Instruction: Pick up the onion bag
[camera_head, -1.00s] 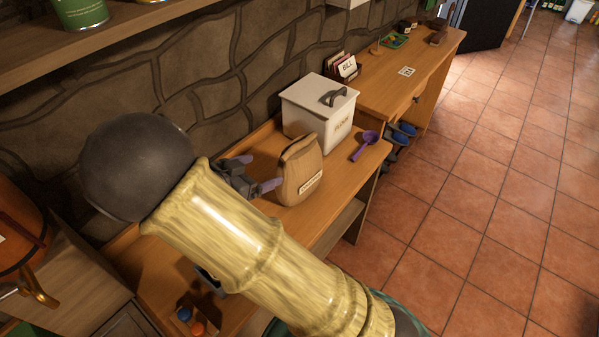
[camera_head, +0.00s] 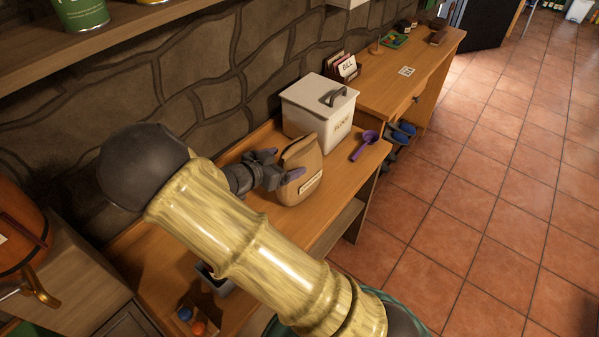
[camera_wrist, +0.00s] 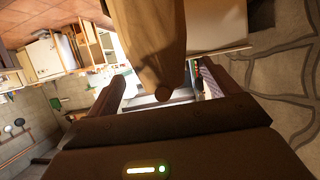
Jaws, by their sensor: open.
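The onion bag (camera_head: 301,170) is a tan paper-like bag with a pale label. It stands upright on the wooden counter (camera_head: 262,222) in the head view. In the wrist view the bag (camera_wrist: 152,42) hangs in from the top of the picture. Its rounded end reaches in between the two open fingers of my gripper (camera_wrist: 158,88). I cannot tell whether a finger touches it.
A white lidded flour box (camera_head: 318,112) stands close behind the bag. A purple scoop (camera_head: 364,145) lies to the right, near the counter's edge. The stone wall (camera_head: 205,85) runs behind. A second wooden counter (camera_head: 392,88) with a card holder (camera_head: 343,69) stands farther back.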

